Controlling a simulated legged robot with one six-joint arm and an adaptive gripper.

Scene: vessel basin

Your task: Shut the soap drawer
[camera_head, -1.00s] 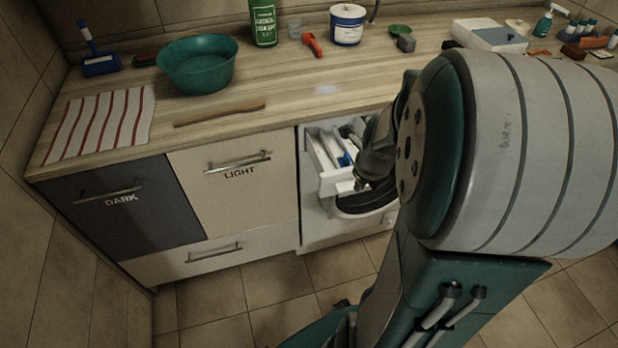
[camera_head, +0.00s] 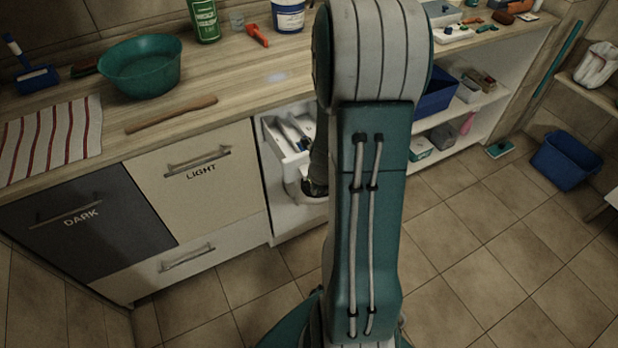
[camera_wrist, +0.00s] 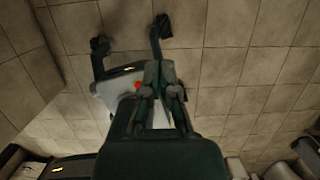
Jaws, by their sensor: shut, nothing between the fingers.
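The soap drawer (camera_head: 287,160) is white and sits at the top of the white washing machine (camera_head: 290,218) under the counter. It stands pulled out, with its open compartments showing from above. My arm hides its right side. In the head view my gripper is mostly hidden behind my arm; a dark part of the arm's end shows just right of the drawer. I cannot tell whether it touches the drawer. In the wrist view my gripper (camera_wrist: 160,68) is shut and empty, with tiled floor and parts of my body beyond it. The drawer is not clear in that view.
The wooden counter (camera_head: 235,95) runs above the machine, with a green basin (camera_head: 140,65) and a wooden stick (camera_head: 171,114). Cabinet doors marked DARK and LIGHT stand left of the machine. Open shelves with a blue bin (camera_head: 436,93) are at right. The floor in front is clear.

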